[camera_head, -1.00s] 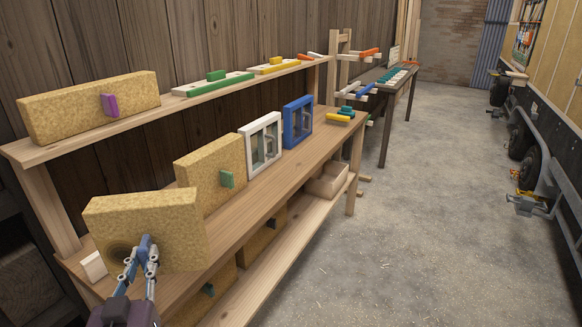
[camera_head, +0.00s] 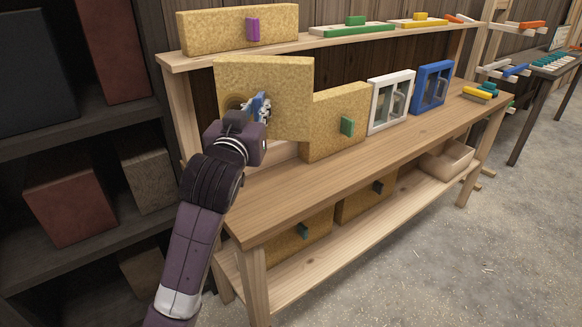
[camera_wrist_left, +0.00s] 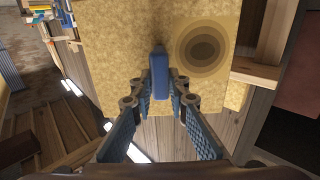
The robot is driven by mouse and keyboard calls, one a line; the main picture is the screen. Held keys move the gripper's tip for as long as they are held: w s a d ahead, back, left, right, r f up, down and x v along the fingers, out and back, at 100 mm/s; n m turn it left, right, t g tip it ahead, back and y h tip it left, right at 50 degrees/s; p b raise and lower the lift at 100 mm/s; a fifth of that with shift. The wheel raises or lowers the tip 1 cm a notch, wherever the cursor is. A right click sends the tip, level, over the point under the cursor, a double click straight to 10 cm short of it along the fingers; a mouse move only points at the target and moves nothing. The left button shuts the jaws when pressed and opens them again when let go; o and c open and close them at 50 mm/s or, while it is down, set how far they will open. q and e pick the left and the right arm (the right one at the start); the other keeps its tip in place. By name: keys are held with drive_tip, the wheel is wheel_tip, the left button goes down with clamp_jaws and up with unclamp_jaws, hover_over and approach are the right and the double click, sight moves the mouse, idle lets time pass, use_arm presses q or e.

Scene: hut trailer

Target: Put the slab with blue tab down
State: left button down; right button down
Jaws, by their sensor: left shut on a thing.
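The slab with the blue tab (camera_head: 292,88) is a speckled yellow block with a dark ringed round mark. My left gripper (camera_head: 262,108) is shut on its blue tab, which shows between the fingers in the left wrist view (camera_wrist_left: 159,76). The slab is upright at the left end of the wooden bench (camera_head: 300,200), overlapping the left part of the green-tab slab (camera_head: 325,125) in the head view. Whether its lower edge touches the bench is hard to tell. My right gripper is not in view.
A purple-tab slab (camera_head: 215,32) sits on the raised shelf (camera_head: 330,48) behind. White (camera_head: 391,98) and blue (camera_head: 435,85) framed panels stand right of the green-tab slab. The bench's front strip is clear. Dark shelving (camera_head: 80,140) stands left.

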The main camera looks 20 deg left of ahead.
use_arm(q)
wheel_tip(320, 180, down, 19)
drive_tip(key=b, duration=0.1)
drive_tip(key=shift+b, duration=0.4)
drive_tip(key=shift+f, duration=0.2)
drive_tip(key=c, duration=1.9)
unclamp_jaws()
